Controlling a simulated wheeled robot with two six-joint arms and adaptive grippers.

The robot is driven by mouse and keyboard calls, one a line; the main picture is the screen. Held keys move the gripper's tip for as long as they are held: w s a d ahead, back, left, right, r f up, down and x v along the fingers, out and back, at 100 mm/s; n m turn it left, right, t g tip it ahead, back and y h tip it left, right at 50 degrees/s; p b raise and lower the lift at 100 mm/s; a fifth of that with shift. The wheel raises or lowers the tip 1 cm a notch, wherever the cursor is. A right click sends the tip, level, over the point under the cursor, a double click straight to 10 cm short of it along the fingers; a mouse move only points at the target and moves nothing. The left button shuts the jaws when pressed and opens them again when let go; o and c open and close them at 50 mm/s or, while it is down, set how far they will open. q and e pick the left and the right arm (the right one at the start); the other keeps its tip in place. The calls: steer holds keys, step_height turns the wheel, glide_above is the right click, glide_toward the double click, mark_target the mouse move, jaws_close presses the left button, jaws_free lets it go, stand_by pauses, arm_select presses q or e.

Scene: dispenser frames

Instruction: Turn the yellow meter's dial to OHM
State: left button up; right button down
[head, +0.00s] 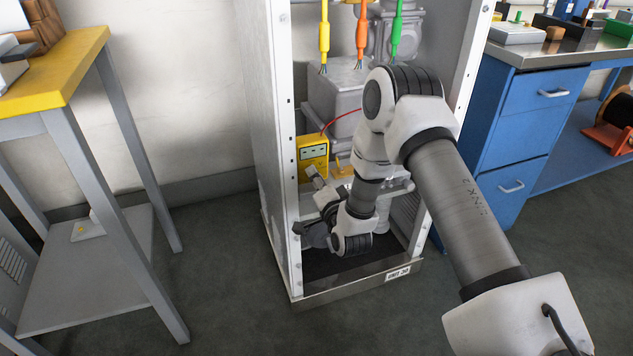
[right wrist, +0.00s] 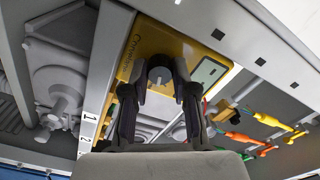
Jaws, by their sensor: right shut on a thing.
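The yellow meter (head: 313,153) stands upright inside the white dispenser frame, its display facing out and a red lead running from it. In the right wrist view its yellow face (right wrist: 178,45) fills the upper middle, with the screen (right wrist: 208,72) to the right. My right gripper (head: 315,177) reaches up to the meter's lower front from inside the frame. In the right wrist view its fingers (right wrist: 158,84) are closed around the dark round dial (right wrist: 159,72). The dial's pointer and the OHM mark cannot be made out. My left gripper is not in view.
The white frame's side posts (head: 270,130) stand close on both sides of my right arm. Grey pump housings (head: 335,98) and yellow, orange (head: 361,35) and green (head: 396,32) cables are behind. A blue cabinet (head: 520,150) is right, a yellow-topped table (head: 65,65) left.

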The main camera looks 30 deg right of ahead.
steer(key=shift+f+m+b, duration=0.1)
steer(key=shift+m+b, duration=0.45)
steer(key=shift+m, duration=0.95)
steer(key=c, duration=0.9)
jaws_free()
steer(key=v, duration=1.2)
